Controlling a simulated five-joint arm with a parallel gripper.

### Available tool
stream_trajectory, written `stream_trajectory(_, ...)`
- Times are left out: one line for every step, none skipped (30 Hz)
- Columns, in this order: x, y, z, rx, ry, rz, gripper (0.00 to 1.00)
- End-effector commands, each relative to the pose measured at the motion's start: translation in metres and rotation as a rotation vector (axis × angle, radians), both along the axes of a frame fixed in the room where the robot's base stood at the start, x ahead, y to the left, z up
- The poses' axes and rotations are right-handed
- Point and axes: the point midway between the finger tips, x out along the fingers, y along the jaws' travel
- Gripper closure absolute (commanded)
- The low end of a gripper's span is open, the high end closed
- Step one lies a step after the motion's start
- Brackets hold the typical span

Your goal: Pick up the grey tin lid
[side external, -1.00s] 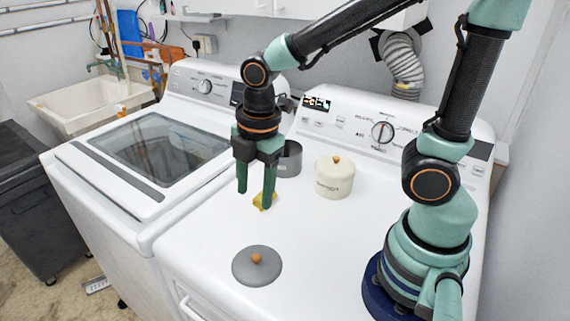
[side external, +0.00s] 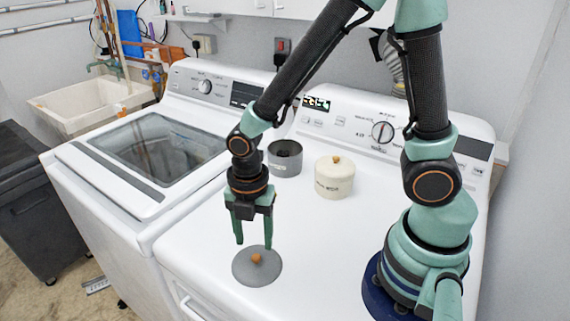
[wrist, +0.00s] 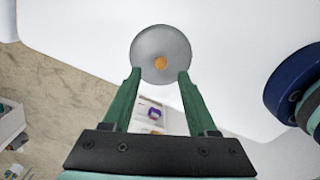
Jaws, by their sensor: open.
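The grey tin lid (side external: 268,272) is a flat round disc with an orange-brown knob (side external: 256,258). It lies on the white machine top near its front edge. It also shows in the wrist view (wrist: 148,45), just beyond my fingertips, with its knob between their lines. My gripper (side external: 254,246) is open and empty, pointing down over the back part of the lid. In the wrist view my gripper (wrist: 159,73) has its two green fingers spread, with the tips overlapping the lid's near edge in the picture. I cannot tell whether they touch it.
A cream lidded pot (side external: 334,180) and an open grey tin (side external: 285,160) stand farther back on the machine top (side external: 330,245). A second machine (side external: 160,150) stands to the left. The surface right of the lid is clear.

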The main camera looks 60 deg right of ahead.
Motion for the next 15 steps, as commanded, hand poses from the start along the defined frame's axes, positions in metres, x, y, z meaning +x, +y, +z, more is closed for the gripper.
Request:
stream_trajectory(-0.001,0.0,-0.005,-0.002,0.004,0.0,0.42)
stream_trajectory(-0.002,0.0,-0.009,-0.002,0.005,0.0,0.42)
stream_trajectory(-0.002,0.0,-0.014,-0.002,0.006,0.0,0.42)
stream_trajectory(-0.002,0.0,-0.018,-0.003,0.006,0.0,0.42)
stream_trajectory(-0.002,0.0,-0.023,-0.003,0.006,0.0,0.42)
stream_trajectory(-0.003,0.0,-0.028,-0.003,0.006,0.0,0.42)
stream_trajectory(-0.003,0.0,-0.031,-0.002,0.006,0.0,0.42)
stream_trajectory(-0.002,0.0,-0.035,-0.002,0.006,0.0,0.42)
stream_trajectory(-0.002,0.0,-0.038,-0.002,0.005,0.0,0.42)
stream_trajectory(-0.002,0.0,-0.041,-0.002,0.004,0.0,0.42)
stream_trajectory(-0.002,0.0,-0.043,-0.002,0.004,0.0,0.42)
stream_trajectory(-0.002,0.0,-0.045,-0.001,0.003,0.0,0.42)
stream_trajectory(-0.002,0.0,-0.047,-0.001,0.002,0.0,0.42)
stream_trajectory(-0.001,0.0,-0.047,-0.001,0.002,0.0,0.42)
stream_trajectory(-0.001,0.0,-0.048,0.0,0.001,-0.001,0.42)
